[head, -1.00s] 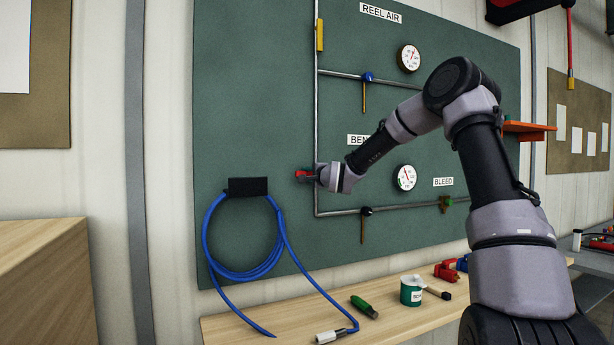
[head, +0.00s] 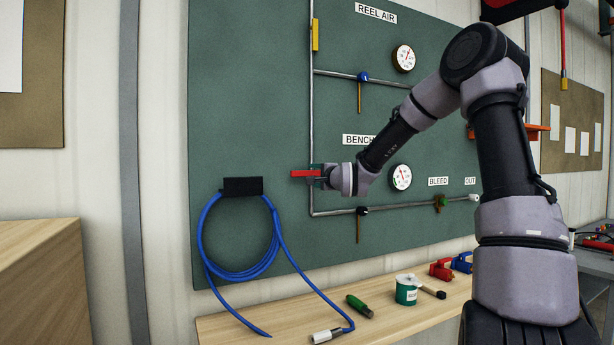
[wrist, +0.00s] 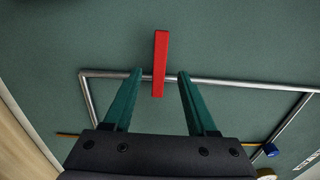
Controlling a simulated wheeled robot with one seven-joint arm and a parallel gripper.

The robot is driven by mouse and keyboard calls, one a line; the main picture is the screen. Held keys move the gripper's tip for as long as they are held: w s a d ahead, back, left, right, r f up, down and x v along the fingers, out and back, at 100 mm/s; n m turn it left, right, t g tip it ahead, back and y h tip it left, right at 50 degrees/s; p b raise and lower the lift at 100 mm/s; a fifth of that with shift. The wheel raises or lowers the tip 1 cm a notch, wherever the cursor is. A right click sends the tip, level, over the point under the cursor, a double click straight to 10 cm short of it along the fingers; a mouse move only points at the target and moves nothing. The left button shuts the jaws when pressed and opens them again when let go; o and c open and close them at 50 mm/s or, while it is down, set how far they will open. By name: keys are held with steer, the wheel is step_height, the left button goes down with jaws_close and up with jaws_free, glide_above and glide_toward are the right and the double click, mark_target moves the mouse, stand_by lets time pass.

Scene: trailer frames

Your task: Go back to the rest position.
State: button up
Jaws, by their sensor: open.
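My gripper (head: 325,176) is open in front of the green wall panel (head: 250,90), beside a red lever handle (head: 304,173). The handle lies level across the upright pipe in the head view. In the wrist view, my two green fingers (wrist: 156,78) stand spread with an empty gap between them. The red handle (wrist: 160,55) shows beyond and between the fingertips, crossing the grey pipe. No finger visibly touches it. My arm reaches in from the right and hides part of the panel.
A blue hose (head: 240,272) hangs at lower left. The wooden bench (head: 240,330) below carries a green can (head: 406,292) and several small items. A wooden cabinet (head: 45,240) stands far left.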

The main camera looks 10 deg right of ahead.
steer(key=shift+v, duration=1.2)
steer(key=s+d+f+n+g+h, duration=0.1)
steer(key=s+d+n+g, duration=0.1)
steer(key=s, duration=1.2)
steer(key=s+d+f+n+g+h, duration=0.1)
steer(key=s+n+g, duration=0.3)
steer(key=s, duration=0.9)
steer(key=s+d+f+n+g+h, duration=0.1)
steer(key=s+d+n+g, duration=0.3)
steer(key=s, duration=1)
steer(key=shift+s+n, duration=0.3)
